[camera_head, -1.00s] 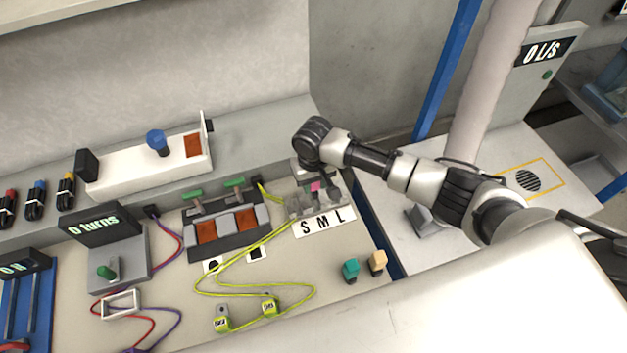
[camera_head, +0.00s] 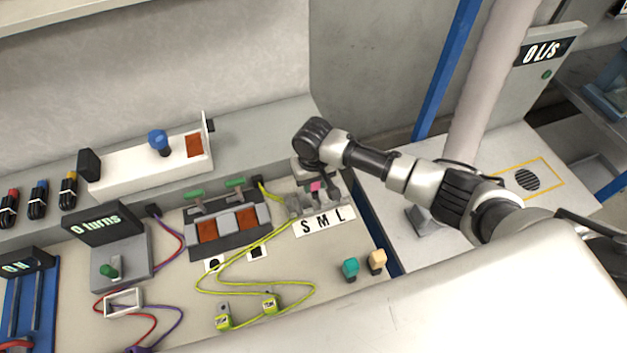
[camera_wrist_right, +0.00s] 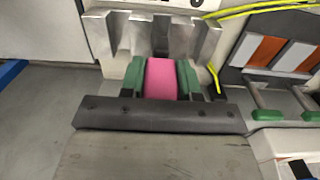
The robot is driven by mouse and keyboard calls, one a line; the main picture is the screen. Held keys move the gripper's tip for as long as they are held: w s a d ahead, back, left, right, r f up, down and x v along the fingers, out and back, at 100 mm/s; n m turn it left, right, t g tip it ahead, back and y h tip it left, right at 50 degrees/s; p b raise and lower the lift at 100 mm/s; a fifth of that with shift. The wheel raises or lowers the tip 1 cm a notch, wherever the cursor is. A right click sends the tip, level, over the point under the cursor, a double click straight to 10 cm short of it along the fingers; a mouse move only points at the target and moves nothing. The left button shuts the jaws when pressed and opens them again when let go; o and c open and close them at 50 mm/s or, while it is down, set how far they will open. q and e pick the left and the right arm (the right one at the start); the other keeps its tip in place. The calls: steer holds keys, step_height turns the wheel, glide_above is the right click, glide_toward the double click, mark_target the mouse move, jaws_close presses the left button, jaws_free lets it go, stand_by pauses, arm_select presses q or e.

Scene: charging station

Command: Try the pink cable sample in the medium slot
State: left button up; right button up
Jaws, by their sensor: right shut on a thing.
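The pink cable sample (camera_wrist_right: 161,79) is held between the green fingertips of my right gripper (camera_wrist_right: 160,82) in the right wrist view. In the head view the pink sample (camera_head: 316,186) shows as a small patch below my right gripper (camera_head: 318,180). The metal slot block (camera_wrist_right: 150,35) stands just beyond the sample, with its gaps facing up. The label with S, M and L (camera_head: 323,221) lies in front of it. The sample lines up roughly with the middle of the block; whether it touches the block, I cannot tell. My left gripper is out of view.
A teal sample (camera_head: 350,267) and a beige sample (camera_head: 377,260) stand on the bench at the front right. A yellow-green cable (camera_head: 240,291) lies across the bench left of the slots. A switch panel (camera_head: 228,229) with green handles stands left of the block.

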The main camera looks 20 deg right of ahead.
mark_target(314, 191)
steer(key=shift+p, duration=0.45)
steer(key=shift+f+b, duration=1.3)
steer(key=shift+f, duration=0.95)
steer(key=o, duration=1.1)
steer(key=shift+c, duration=0.2)
steer(key=shift+r, duration=0.1)
step_height(314, 191, up, 11)
steer(key=shift+f+b, duration=0.15)
steer(key=shift+b, duration=0.25)
